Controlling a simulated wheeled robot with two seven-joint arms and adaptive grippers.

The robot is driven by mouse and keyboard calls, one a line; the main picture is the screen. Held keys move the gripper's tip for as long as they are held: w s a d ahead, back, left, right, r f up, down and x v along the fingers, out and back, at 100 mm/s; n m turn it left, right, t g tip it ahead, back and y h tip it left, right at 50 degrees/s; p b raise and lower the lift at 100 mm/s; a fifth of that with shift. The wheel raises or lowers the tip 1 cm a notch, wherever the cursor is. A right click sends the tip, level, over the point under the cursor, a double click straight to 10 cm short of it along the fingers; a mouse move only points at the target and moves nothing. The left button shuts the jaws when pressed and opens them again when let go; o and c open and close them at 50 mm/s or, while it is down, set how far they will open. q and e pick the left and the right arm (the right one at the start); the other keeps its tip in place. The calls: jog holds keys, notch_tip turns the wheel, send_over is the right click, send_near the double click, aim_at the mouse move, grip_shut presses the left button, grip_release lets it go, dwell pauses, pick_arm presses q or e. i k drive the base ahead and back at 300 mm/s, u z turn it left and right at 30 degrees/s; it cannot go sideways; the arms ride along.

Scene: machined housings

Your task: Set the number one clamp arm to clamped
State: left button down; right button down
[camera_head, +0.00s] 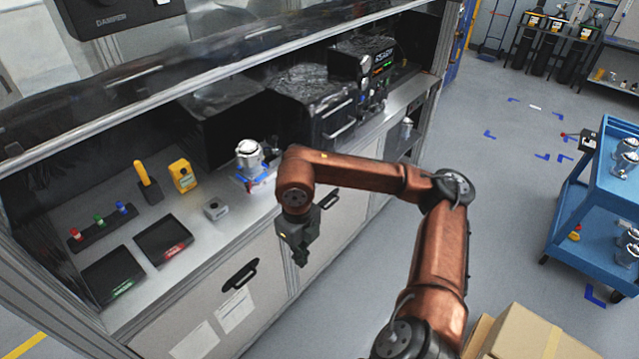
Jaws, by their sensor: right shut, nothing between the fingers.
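My right gripper (300,254) hangs pointing down in front of the cabinet face, off the bench's front edge. It is shut and empty, touching nothing that I can make out. On the bench, up and left of it, a silver machined housing (248,154) stands on a blue and red fixture (254,181), partly beside my arm. A yellow upright handle (145,174) on a black base stands further left. No number label is readable, so I cannot tell which part is the number one clamp arm or how it is set. My left gripper is not in view.
The bench also holds a yellow device (183,176), a small grey block (215,208), two black trays (162,240) and a rack of coloured-top items (101,226). Dark machines stand behind. A blue cart (574,206) is at right, cardboard boxes (525,335) at lower right.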

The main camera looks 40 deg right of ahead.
aim_at(253, 186)
jog(key=z, duration=0.5)
jog(key=i, duration=1)
